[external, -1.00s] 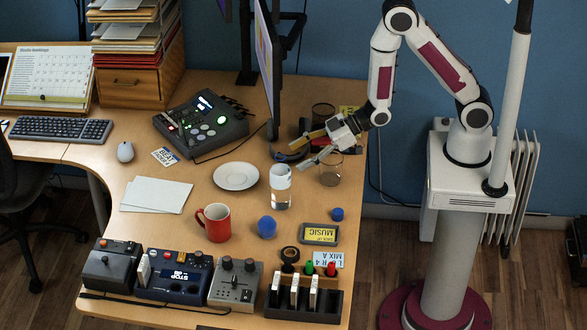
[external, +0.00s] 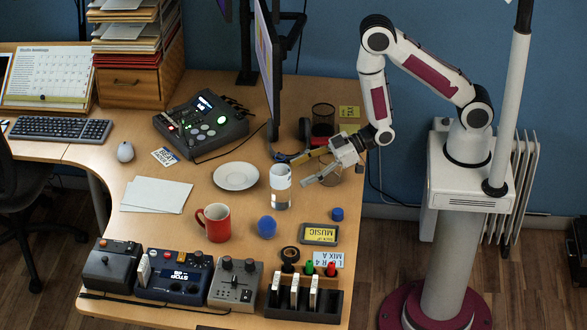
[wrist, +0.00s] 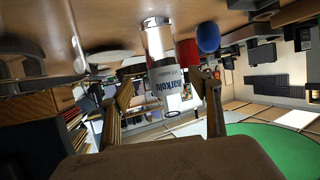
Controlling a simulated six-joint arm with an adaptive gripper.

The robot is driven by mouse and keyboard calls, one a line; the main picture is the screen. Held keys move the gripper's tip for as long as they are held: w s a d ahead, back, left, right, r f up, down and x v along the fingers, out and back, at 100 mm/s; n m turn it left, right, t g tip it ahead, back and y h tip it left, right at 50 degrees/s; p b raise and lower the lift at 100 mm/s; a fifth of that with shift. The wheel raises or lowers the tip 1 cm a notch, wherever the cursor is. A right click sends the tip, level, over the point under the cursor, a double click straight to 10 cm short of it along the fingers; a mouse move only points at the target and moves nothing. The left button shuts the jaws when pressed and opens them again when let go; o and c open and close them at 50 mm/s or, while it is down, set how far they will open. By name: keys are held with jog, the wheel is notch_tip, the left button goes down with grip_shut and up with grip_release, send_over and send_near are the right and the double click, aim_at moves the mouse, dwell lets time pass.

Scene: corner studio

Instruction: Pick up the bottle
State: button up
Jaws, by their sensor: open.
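The bottle (external: 281,187), clear at the bottom with a white label and cap end, stands upright on the desk in the external view. My gripper (external: 298,171) is open and empty, just right of the bottle's upper part, with its fingers pointing left toward it. In the wrist view the bottle (wrist: 161,60) appears upside down, with dark lettering on its label. It lies ahead of and between the two fingers of my gripper (wrist: 161,88). I cannot tell whether a fingertip touches it.
A white plate (external: 236,176), a red mug (external: 217,222) and a blue ball (external: 267,227) stand near the bottle. A dark mesh cup (external: 323,115) and headphones are behind. A monitor (external: 268,70) rises at the back.

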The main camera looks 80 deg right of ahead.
aim_at(272, 185)
jog(key=shift+x, duration=1.3)
jog(key=shift+w, duration=0.1)
jog(key=shift+w+a+f, duration=0.2)
jog(key=shift+w+a, duration=0.3)
jog(key=shift+w, duration=0.25)
jog(key=shift+w+a+f, duration=0.15)
jog(key=shift+w+a, duration=0.35)
jog(key=shift+w, duration=0.25)
jog(key=shift+w+a+f, duration=0.25)
jog(key=shift+w, duration=0.35)
jog(key=c, duration=1.4)
